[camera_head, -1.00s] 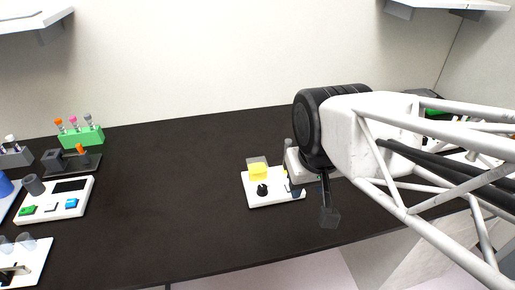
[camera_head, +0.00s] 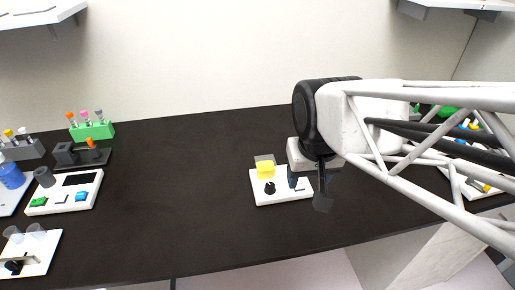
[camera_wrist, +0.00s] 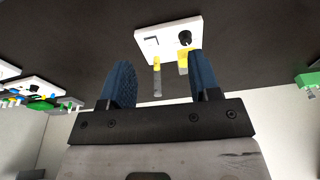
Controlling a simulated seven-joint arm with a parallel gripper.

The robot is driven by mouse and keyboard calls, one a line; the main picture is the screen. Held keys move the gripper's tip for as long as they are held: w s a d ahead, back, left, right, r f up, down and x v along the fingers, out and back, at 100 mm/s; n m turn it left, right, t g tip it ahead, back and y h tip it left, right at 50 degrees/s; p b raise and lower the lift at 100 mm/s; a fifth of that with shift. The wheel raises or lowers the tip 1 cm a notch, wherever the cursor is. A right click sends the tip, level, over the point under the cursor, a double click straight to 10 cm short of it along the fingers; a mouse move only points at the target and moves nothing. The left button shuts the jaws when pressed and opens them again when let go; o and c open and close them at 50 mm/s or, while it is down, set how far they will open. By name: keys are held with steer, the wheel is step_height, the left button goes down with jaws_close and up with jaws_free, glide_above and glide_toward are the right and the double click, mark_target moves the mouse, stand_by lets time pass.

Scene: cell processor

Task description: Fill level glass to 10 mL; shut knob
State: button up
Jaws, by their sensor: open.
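A white base plate (camera_head: 264,200) stands on the dark bench and also shows in the wrist view (camera_wrist: 143,38). It bears a clear tank with yellow liquid (camera_head: 265,170) and a black knob (camera_head: 270,188) in front of it. In the wrist view the knob (camera_wrist: 185,38) is near the right finger. A slim level glass (camera_wrist: 157,80) shows between the fingers, yellow near the plate and grey beyond; its level cannot be read. My gripper (camera_wrist: 158,68) is open and empty, its blue fingers apart. In the head view my gripper (camera_head: 307,188) covers the plate's right part.
A white device with coloured buttons (camera_head: 65,205), a green tube rack (camera_head: 92,131) and a dark stand (camera_head: 80,155) are at left. A plate with clear cups (camera_head: 35,255) is front left. Bench between them and the tank is clear.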

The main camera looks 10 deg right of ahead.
steer(key=m+g, duration=0.2)
glide_above(270, 184)
step_height(270, 184, down, 9)
steer(key=shift+f, duration=0.1)
steer(key=shift+f, duration=3.9)
steer(key=c, duration=0.9)
